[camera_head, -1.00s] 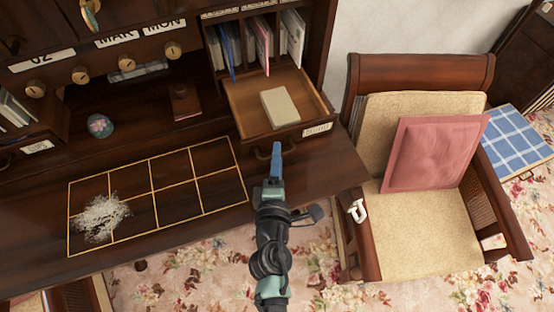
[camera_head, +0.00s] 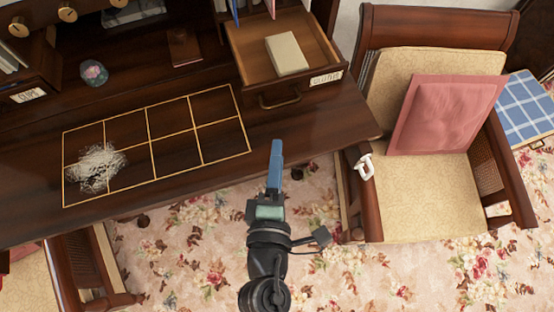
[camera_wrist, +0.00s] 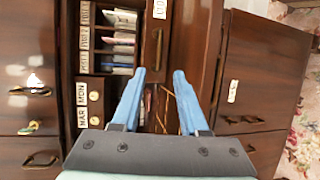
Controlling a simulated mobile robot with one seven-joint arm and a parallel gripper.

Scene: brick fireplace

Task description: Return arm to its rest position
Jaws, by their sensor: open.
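My gripper (camera_head: 276,166) shows in the head view over the front edge of the desk (camera_head: 330,120), with my arm reaching up from the bottom of the picture. In the wrist view my gripper (camera_wrist: 160,76) has its two blue fingers apart, with nothing between them. The fingers point toward the desk front, which shows turned sideways there. An open drawer (camera_head: 250,62) with a pale block (camera_head: 287,53) in it is beyond the fingertips, apart from them.
An armchair (camera_head: 425,215) with a pink cushion (camera_head: 440,115) stands at the right, a white hook-like piece (camera_head: 364,166) on its arm. A gold grid (camera_head: 200,130) with a pale fuzzy patch (camera_head: 96,168) marks the desktop at the left. Flowered carpet (camera_head: 190,260) lies open below.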

